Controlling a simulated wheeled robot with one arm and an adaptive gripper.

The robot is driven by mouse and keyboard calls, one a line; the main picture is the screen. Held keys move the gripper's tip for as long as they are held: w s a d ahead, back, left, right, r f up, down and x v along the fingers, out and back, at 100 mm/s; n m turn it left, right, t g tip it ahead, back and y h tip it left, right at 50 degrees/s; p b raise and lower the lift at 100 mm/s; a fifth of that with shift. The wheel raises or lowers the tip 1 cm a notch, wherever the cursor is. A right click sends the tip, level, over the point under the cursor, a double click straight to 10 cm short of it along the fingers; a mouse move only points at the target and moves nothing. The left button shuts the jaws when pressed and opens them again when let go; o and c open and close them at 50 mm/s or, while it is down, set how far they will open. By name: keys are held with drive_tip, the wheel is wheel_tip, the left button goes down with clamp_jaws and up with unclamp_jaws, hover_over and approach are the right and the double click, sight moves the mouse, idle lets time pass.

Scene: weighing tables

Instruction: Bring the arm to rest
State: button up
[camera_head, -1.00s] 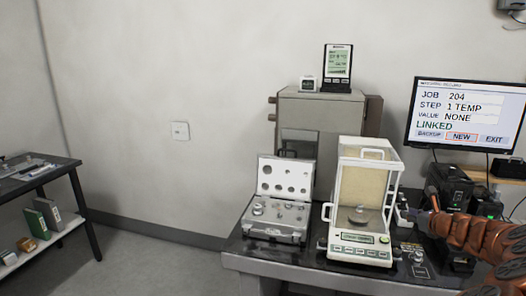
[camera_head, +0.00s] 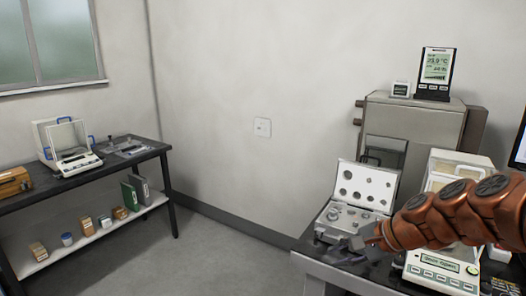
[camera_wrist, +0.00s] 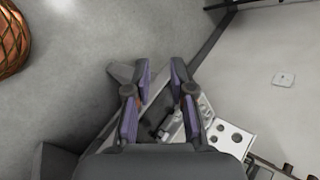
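My gripper (camera_head: 350,252) is at the end of my orange arm (camera_head: 440,215), which reaches in from the right in the head view. The gripper is over the front edge of the right table (camera_head: 318,268), in front of the open weight case (camera_head: 368,182). In the wrist view my gripper (camera_wrist: 160,75) shows two fingers apart with nothing between them. My arm hides much of the white balance (camera_head: 440,272).
A grey cabinet (camera_head: 412,118) with a temperature display (camera_head: 436,68) stands behind the case. A black table (camera_head: 85,180) with another balance (camera_head: 72,140) and a lower shelf of small items is at the left. Floor between the tables is clear.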

drive_tip(key=s+a+f+n+g+h, duration=0.1)
drive_tip(key=s+a+f+n+g, duration=0.15)
drive_tip(key=s+a+n, duration=0.4)
drive_tip(key=s+d+f+n+g+h, duration=0.2)
drive_tip(key=s+d+n+h, duration=0.1)
drive_tip(key=s, duration=0.9)
drive_tip(key=s+d+f+n+g+h, duration=0.2)
drive_tip(key=s+d+f+n+h, duration=0.1)
drive_tip(key=s, duration=0.9)
drive_tip(key=shift+d+g, duration=0.3)
drive_tip(key=shift+g, duration=0.05)
